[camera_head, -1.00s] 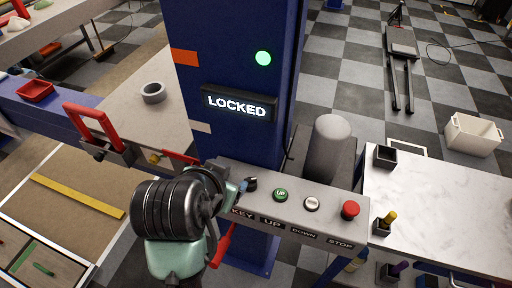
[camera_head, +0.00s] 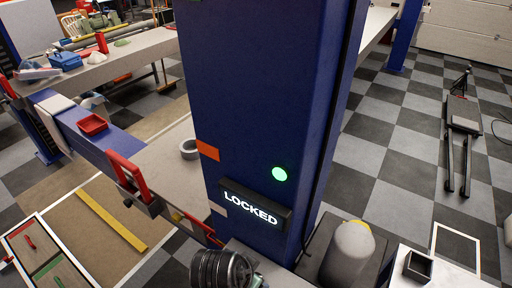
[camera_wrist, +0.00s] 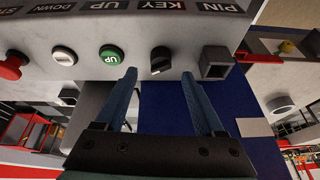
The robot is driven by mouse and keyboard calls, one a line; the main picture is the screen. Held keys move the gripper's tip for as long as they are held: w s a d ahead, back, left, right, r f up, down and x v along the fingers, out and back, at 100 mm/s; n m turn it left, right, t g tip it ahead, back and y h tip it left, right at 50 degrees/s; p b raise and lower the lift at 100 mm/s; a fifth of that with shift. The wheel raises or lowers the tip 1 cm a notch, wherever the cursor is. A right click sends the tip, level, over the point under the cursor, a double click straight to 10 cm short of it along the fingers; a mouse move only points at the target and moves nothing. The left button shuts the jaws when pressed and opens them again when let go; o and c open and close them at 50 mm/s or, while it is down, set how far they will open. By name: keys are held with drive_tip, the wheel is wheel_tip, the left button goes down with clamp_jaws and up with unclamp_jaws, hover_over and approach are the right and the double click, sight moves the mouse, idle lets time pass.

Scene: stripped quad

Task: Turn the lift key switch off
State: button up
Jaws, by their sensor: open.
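The lift key switch is a black rotary knob (camera_wrist: 160,61) on the grey control panel (camera_wrist: 190,20), under the KEY label in the wrist view. My gripper (camera_wrist: 160,88) is open, its two blue fingers apart below the knob in that view and holding nothing. The knob lies between the lines of the fingers; I cannot tell whether they touch it. The LOCKED sign (camera_head: 252,206) is lit on the blue lift column (camera_head: 255,100), with a green light (camera_head: 279,174) above it. In the head view the key switch is out of sight.
A green UP button (camera_wrist: 111,55), a white button (camera_wrist: 64,56) and a red stop button (camera_wrist: 12,65) sit along the panel. A square black socket (camera_wrist: 216,62) is beside the knob, under the PIN label. A red handle (camera_head: 128,175) stands left of the column.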

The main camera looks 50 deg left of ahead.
drive_tip(key=shift+x, duration=2.35)
clamp_jaws()
